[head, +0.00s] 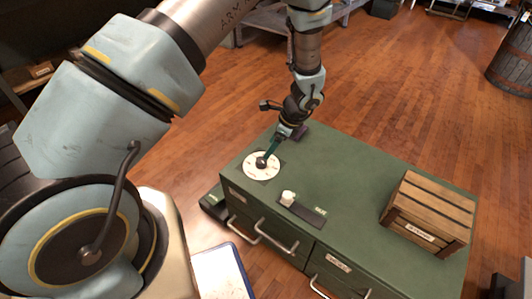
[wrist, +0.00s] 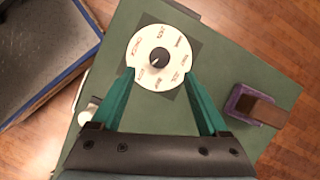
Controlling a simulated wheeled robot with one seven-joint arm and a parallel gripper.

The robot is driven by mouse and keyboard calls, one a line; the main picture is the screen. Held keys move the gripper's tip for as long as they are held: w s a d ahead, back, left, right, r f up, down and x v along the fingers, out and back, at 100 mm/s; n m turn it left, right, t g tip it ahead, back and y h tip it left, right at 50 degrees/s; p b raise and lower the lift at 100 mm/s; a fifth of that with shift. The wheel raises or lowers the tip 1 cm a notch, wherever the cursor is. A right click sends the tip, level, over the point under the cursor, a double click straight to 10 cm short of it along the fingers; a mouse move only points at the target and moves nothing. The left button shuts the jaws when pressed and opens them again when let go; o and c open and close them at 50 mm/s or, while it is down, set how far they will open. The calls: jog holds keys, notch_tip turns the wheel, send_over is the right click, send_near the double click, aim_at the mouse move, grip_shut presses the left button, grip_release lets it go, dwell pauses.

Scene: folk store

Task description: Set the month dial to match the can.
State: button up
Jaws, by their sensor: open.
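The month dial (head: 263,174) is a white disc on a dark square plate, on the green cabinet top. My gripper (head: 269,154) has green fingers and is just over the dial. I cannot make out a can.
The green cabinet (head: 345,222) has drawers with protruding handles. A white knob (head: 288,197) stands on a dark strip beside the dial. A slatted wooden crate (head: 431,214) stands at the right. A purple and brown object (wrist: 243,106) lies near the dial. The cabinet top's middle is clear.

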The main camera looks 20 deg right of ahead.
jog(key=shift+v, duration=1.45)
jog(key=w+a+r+n+g+h, duration=0.1)
jog(key=w+a+r+n, duration=0.2)
jog(key=a+r+n, duration=0.4)
jog(key=w+a+r+n+g+h, duration=0.1)
jog(key=w+a+r+n, duration=0.25)
jog(key=a+r, duration=0.45)
jog(key=s+a+r+n+h, duration=0.1)
jog(key=s+a+r+n, duration=0.35)
jog(key=a+n, duration=0.35)
jog(key=s+a+r+n+h, duration=0.1)
jog(key=s+a+r+n, duration=0.35)
jog(key=a, duration=0.65)
notch_tip(320, 180, up, 16)
jog(key=w+n+p, duration=0.1)
jog(key=p, duration=1.4)
jog(key=shift+w+n+t+p, duration=0.3)
jog(key=shift+w+t, duration=0.05)
jog(key=shift+t, duration=0.05)
